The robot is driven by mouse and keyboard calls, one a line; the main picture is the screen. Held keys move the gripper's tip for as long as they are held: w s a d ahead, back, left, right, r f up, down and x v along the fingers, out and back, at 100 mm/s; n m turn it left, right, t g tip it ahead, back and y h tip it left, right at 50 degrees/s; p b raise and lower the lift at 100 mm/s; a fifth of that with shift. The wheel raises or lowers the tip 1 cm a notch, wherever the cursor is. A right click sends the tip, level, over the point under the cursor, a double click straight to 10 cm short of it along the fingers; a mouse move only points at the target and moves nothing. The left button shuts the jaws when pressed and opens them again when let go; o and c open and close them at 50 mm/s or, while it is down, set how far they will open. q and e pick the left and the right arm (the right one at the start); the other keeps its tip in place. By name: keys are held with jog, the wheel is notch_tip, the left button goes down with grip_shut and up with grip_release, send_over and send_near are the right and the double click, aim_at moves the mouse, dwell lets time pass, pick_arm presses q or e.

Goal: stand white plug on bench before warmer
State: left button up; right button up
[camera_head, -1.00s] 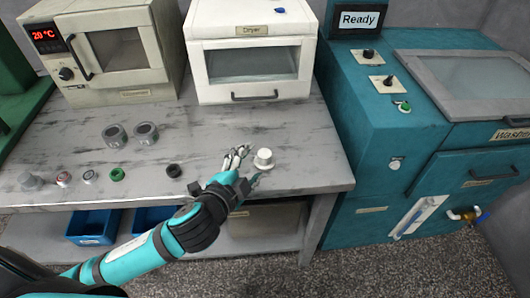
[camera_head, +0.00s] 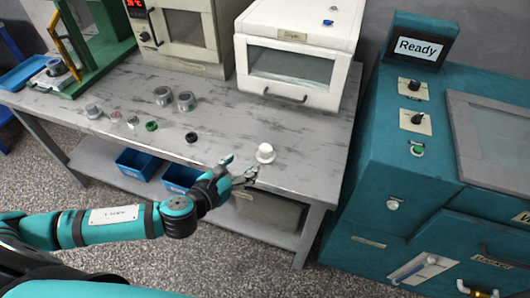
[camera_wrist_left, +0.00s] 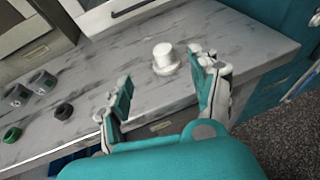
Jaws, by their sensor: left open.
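The white plug (camera_head: 265,153) stands upright on the grey bench (camera_head: 318,150), near its front edge and in front of the white dryer. My left gripper (camera_head: 240,170) is at the bench's front edge, just left of the plug and apart from it. In the left wrist view the plug (camera_wrist_left: 165,58) is ahead of the open, empty fingers (camera_wrist_left: 162,100), closer to the right finger. The warmer (camera_head: 180,35), a beige oven with a red display, stands at the back of the bench, left of the dryer. My right gripper is not in view.
The dryer (camera_head: 295,55) stands behind the plug. Several small rings and caps, such as a black one (camera_head: 191,137) and a green one (camera_head: 151,126), lie to the left. A teal washer (camera_head: 400,150) stands right of the bench.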

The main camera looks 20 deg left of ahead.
aim_at(265, 150)
pick_arm(q)
jog(key=x, duration=0.7)
jog(key=shift+d, duration=0.15)
jog(key=shift+p+x, duration=0.3)
jog(key=shift+x, duration=0.6)
jog(key=x, duration=0.4)
jog(key=shift+w+f, duration=0.25)
jog(key=shift+f, duration=0.1)
jog(key=shift+s, duration=0.1)
jog(key=c, duration=1.3)
grip_shut()
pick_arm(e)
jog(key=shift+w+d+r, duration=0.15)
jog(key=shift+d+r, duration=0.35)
